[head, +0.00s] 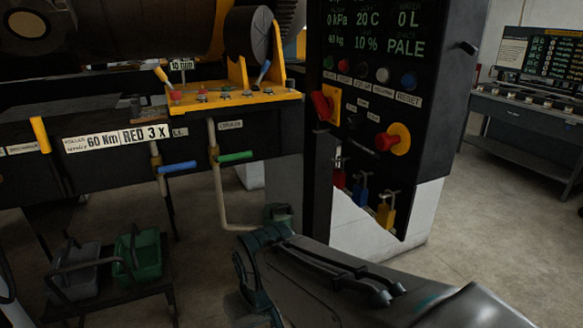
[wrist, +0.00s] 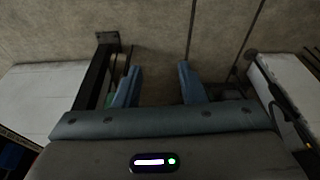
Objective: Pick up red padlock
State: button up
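The red padlock (head: 339,179) hangs on the lower front of the dark control cabinet in the head view, left of a blue padlock (head: 360,191) and a yellow padlock (head: 386,212). It is small and partly hidden by the dark panel edge beside it. In the wrist view, my gripper (wrist: 160,78) is open, with two blue-grey fingers apart and nothing between them, over bare floor. In the head view my arm reaches in from the lower right, below the padlocks, and the fingers cannot be made out. I cannot make out the red padlock in the wrist view.
The control cabinet (head: 431,120) carries a red lever (head: 322,105) and a red knob on yellow (head: 388,140) above the padlocks. A dark bench with blue (head: 178,167) and green (head: 235,157) handles stands left. Bins (head: 140,257) stand lower left.

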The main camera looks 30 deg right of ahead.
aim_at(339, 176)
jog(key=z, duration=0.6)
jog(key=i, duration=0.85)
jog(key=z, duration=0.75)
